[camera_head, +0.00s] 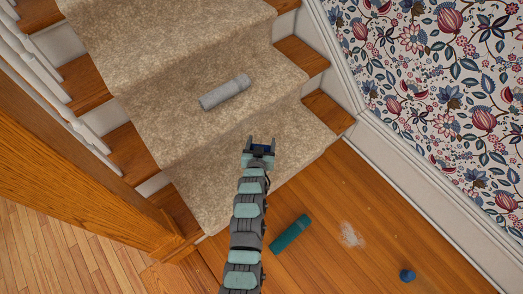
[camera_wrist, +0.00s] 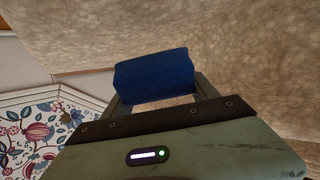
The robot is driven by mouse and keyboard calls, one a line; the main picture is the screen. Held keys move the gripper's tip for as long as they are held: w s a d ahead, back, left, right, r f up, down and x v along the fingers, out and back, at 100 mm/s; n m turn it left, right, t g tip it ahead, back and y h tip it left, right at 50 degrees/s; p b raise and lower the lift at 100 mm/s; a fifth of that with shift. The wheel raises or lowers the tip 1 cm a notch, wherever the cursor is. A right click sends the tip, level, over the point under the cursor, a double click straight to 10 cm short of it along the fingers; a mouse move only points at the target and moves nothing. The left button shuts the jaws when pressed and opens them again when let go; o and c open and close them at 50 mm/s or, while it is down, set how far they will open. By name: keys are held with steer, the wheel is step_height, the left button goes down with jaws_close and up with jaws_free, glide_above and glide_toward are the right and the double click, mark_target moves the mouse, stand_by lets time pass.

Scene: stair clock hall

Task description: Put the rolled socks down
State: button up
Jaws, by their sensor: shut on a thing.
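My gripper (camera_head: 260,143) is shut on a dark blue roll, the rolled socks (camera_head: 261,148). In the wrist view the blue socks (camera_wrist: 154,76) sit crosswise between the two fingers, with beige carpet behind them. In the head view my gripper is over the lower part of the carpeted stairs (camera_head: 190,140), below the grey roll. Whether the socks touch the carpet cannot be told.
A grey roll (camera_head: 225,93) lies on a carpeted step above my gripper. On the wooden floor (camera_head: 350,200) are a teal roll (camera_head: 290,234), a whitish dusty patch (camera_head: 351,235) and a small dark blue object (camera_head: 407,275). A papered wall (camera_head: 440,80) bounds the right; white balusters (camera_head: 45,70) the left.

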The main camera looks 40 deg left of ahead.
steer(key=shift+f+b, duration=0.6)
steer(key=shift+f, duration=1.7)
steer(key=shift+f, duration=0.1)
steer(key=o, duration=1.3)
steer(key=shift+r, duration=0.2)
steer(key=p+v, duration=0.3)
steer(key=v, duration=0.9)
